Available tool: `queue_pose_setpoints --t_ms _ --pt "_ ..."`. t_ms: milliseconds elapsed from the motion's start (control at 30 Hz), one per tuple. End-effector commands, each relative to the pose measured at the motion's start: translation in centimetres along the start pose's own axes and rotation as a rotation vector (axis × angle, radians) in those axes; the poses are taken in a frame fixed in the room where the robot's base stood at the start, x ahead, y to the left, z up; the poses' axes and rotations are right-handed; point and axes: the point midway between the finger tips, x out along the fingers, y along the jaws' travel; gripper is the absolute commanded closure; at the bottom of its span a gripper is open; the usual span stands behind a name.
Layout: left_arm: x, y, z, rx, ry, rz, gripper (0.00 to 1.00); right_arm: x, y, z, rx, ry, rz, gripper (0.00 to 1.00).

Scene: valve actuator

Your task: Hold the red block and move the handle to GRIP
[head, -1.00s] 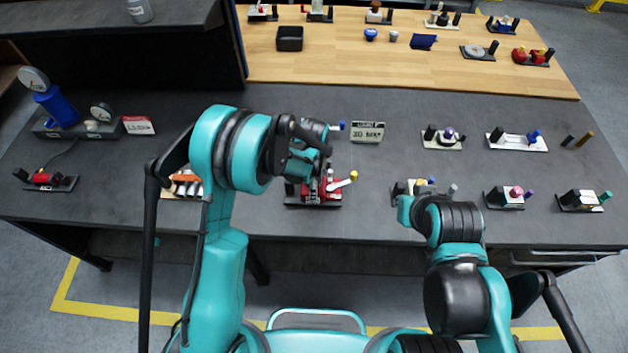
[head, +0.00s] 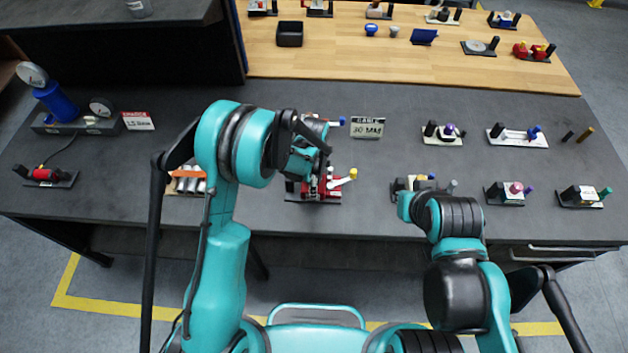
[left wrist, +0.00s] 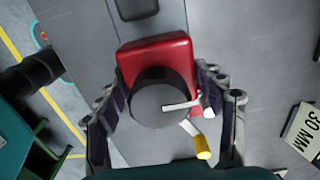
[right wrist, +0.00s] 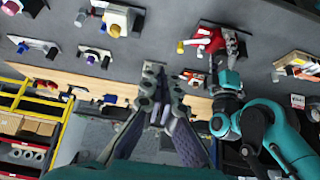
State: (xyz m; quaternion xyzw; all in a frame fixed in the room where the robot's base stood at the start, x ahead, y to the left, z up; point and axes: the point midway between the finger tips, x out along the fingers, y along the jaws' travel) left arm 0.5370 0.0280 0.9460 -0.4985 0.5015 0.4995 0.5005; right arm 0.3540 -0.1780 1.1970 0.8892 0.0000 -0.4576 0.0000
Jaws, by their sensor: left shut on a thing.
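The red block (head: 326,192) is on a dark base near the table's front middle. In the left wrist view the red block (left wrist: 150,57) shows behind a round grey cylinder (left wrist: 160,98). My left gripper (left wrist: 161,76) has its fingers on both sides of the block, shut on it; the exact contact is partly hidden. The pale handle (head: 341,182) with a yellow tip points right; it also shows in the left wrist view (left wrist: 193,132). No GRIP marking is readable. My right gripper (right wrist: 160,72) is away from the block, fingertips close together and apparently empty; whether they touch is unclear.
A small device with a yellow part (head: 419,184) is to the right, partly behind my right arm. Several other devices line the table's right side. Bare tabletop lies between the block and that device.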

Motion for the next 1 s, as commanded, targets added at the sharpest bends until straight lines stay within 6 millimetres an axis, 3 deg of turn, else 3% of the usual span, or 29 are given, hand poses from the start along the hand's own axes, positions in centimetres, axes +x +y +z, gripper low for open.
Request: queue_pose_setpoints --t_ms 800,933,1000 --pt "0.49 0.06 -0.01 0.000 0.000 0.001 0.89 0.03 0.00 0.02 0.000 0.000 0.000 1.00" --pt "0.56 0.09 -0.02 0.000 0.000 0.002 0.89 0.07 -0.04 -0.18 -0.010 -0.005 -0.001 0.66" --pt "0.56 0.12 -0.02 0.000 0.000 0.003 0.89 0.14 -0.14 -0.67 -0.033 -0.016 -0.003 0.61"
